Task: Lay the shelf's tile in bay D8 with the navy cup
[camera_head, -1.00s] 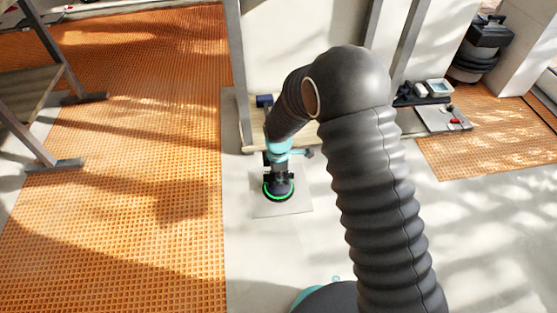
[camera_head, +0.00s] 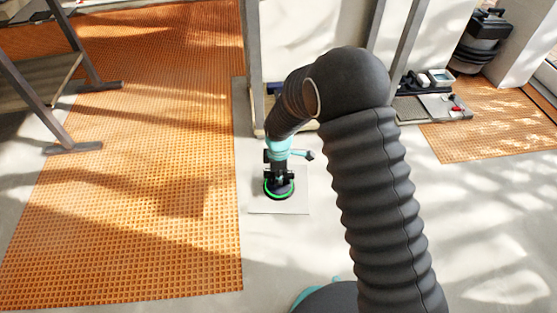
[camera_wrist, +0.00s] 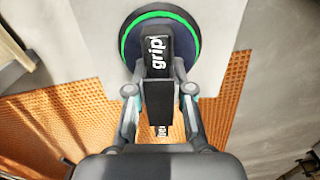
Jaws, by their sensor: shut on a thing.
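My gripper (camera_head: 278,163) is shut on the handle of a dark suction cup (camera_head: 279,188), which looks navy to black and has a bright green ring. In the wrist view the fingers (camera_wrist: 159,92) close around the handle block marked "grip", above the round cup (camera_wrist: 130,48). A pale grey square tile (camera_head: 300,200) is under the cup and reaches out past it on all sides; it also fills the top of the wrist view (camera_wrist: 222,35). The tile appears to hang from the cup above the floor; its height is unclear. No bay label is readable.
An orange grid mat (camera_head: 150,190) covers the left floor; another (camera_head: 490,125) lies at right. A metal-legged rack (camera_head: 90,60) stands upper left. A framed stand (camera_head: 256,80) is behind my arm. A tray with tools (camera_head: 435,103) and a black case (camera_head: 480,40) are upper right.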

